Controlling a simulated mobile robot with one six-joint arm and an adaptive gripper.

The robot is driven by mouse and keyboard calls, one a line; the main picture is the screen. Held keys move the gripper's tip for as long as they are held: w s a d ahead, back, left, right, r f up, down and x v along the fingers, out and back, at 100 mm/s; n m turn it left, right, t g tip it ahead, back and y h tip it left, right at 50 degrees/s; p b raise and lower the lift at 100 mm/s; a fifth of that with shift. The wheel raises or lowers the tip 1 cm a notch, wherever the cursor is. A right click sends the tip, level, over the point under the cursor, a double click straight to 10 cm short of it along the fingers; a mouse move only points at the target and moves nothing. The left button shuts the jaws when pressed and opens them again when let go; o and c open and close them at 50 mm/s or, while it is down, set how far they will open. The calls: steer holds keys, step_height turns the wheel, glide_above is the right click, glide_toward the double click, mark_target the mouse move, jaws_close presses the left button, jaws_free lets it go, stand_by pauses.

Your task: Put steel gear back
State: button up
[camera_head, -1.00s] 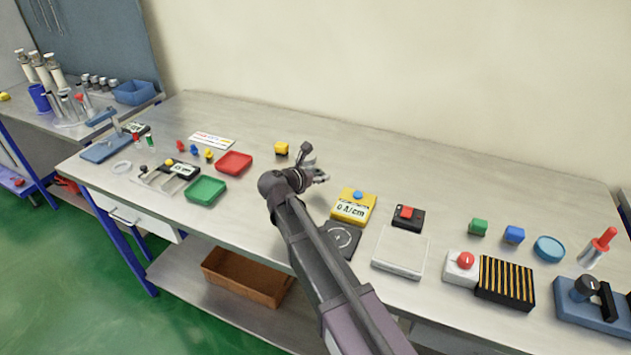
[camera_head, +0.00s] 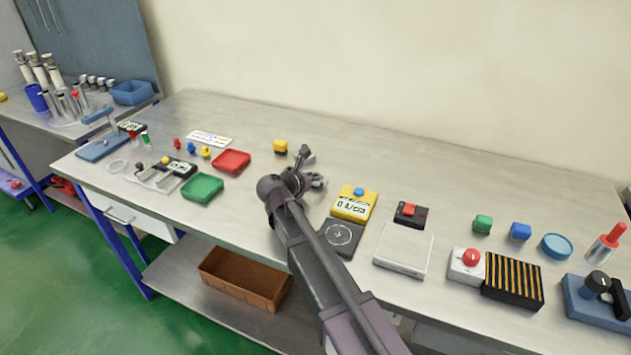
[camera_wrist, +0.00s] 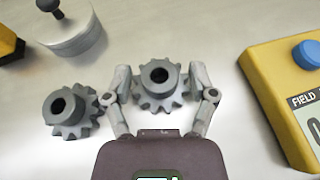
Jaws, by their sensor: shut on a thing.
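Two grey toothed gears show in the wrist view. One gear (camera_wrist: 157,82) stands between the two fingers of my gripper (camera_wrist: 160,98), which are closed against its sides. The other gear (camera_wrist: 70,110) lies just left of the left finger, apart from the held one. Both have a dark centre hole. In the head view my gripper (camera_head: 317,182) is low over the middle of the bench, and my arm hides much of the spot. I cannot tell which gear is steel, or whether the held one touches the bench.
A yellow field meter (camera_wrist: 290,95) with a blue knob stands close on the right. A metal cylinder with a black knob (camera_wrist: 72,32) is at upper left. In the head view a dark plate with a circle mark (camera_head: 340,238) lies in front of the meter. Red (camera_head: 231,161) and green trays (camera_head: 202,187) are left.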

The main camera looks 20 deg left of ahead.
steer(key=shift+f, duration=0.15)
steer(key=o, duration=1.2)
steer(key=shift+o, duration=0.2)
steer(key=shift+r, duration=0.25)
steer(key=p+v, duration=0.4)
steer(key=v, duration=0.6)
steer(key=shift+s+r, duration=0.1)
steer(key=shift+s, duration=0.05)
steer(key=shift+p+v, duration=0.35)
steer(key=shift+v, duration=0.45)
